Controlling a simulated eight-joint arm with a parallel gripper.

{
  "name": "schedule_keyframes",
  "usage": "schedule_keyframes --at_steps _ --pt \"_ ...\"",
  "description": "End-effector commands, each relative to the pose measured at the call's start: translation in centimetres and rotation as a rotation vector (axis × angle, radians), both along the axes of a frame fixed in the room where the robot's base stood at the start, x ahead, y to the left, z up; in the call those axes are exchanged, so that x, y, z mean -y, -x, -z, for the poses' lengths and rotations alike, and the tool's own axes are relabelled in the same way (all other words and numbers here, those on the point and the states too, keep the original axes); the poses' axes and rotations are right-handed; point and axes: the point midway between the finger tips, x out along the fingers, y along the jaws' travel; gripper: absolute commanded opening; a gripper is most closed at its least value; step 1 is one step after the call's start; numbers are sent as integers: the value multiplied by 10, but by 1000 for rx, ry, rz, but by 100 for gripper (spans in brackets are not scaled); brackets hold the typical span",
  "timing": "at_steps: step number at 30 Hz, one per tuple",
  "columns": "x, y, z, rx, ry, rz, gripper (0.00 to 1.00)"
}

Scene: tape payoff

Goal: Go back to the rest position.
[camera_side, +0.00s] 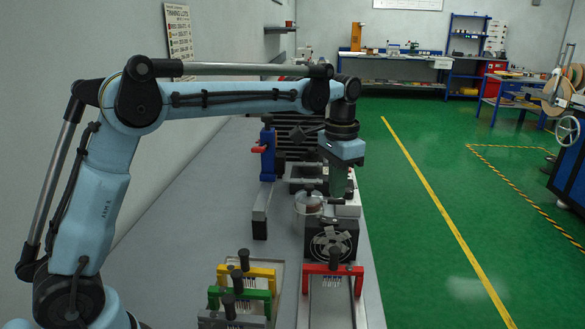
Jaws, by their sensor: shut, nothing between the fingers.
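My gripper (341,188) points down at the end of my outstretched arm, over the far right part of the grey bench (180,240). It is shut with nothing seen in its fingers. The fingertips are small and dark here. Just below and beside it are a round glass-like dish (308,205) and a black box with a fan grille (331,243). I cannot tell the exact gap between the fingers and these things.
A blue post with a red lever (267,150) stands left of my gripper. Red (333,269), yellow (262,271) and green (255,294) handled brackets stand at the front. The bench's left part is clear. Green floor (440,190) lies to the right.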

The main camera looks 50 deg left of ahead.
Motion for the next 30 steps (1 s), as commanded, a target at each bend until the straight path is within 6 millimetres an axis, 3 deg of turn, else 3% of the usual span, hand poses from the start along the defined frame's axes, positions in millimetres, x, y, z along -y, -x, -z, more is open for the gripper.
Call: schedule_keyframes --at_steps 17,23,30 --pt "0 3 -12 9 0 -4 0" --pt "-4 27 -24 89 4 -38 0" --pt "-9 74 -31 238 17 -101 0"
